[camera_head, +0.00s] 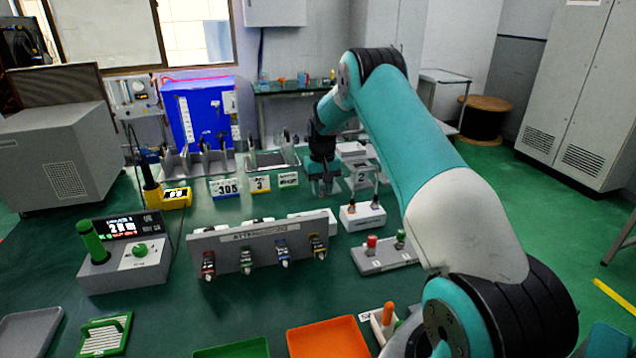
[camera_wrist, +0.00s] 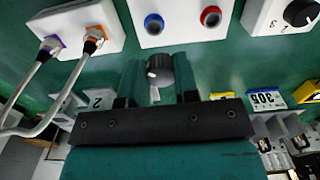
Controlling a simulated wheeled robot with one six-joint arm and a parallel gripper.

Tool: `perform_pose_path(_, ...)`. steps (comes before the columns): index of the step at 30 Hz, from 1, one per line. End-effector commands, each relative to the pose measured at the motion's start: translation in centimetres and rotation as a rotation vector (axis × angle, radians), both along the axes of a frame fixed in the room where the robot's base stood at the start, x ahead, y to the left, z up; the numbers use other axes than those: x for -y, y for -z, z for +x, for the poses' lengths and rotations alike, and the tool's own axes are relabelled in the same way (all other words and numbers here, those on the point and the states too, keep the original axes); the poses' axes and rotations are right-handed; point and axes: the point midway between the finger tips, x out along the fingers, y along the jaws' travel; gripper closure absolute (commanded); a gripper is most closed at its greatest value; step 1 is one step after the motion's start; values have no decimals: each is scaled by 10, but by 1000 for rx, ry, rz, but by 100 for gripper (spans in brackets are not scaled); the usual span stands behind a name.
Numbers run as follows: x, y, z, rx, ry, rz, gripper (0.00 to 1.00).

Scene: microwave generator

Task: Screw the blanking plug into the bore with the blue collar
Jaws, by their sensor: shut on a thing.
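My gripper (camera_wrist: 158,72) is shut on the blanking plug (camera_wrist: 159,70), a dark grey, round, knurled piece between the two fingers in the wrist view. Above it in that view is a white block (camera_wrist: 182,30) with two collared bores. The bore with the blue collar (camera_wrist: 154,24) is on the left, and the one with the red collar (camera_wrist: 211,16) is on the right. The plug is apart from the blue collar. In the head view my gripper (camera_head: 323,186) is over the table, beyond the attenuator panel; the plug cannot be made out there.
A white block with two cables (camera_wrist: 75,30) stands left of the bore block in the wrist view. A white block with a black knob (camera_wrist: 301,13) is at its upper right. The attenuator panel (camera_head: 255,250) stands nearer in the head view. Yellow and blue number signs (camera_head: 225,188) stand left.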

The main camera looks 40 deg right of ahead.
Motion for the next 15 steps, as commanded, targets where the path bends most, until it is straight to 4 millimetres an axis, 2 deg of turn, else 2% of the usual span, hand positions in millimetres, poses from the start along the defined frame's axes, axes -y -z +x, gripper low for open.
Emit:
perform_pose_path(6, 11, 0, -5, 0, 15, 0, 100)
perform_pose_path(15, 12, 8, -6, 0, 16, 0, 100)
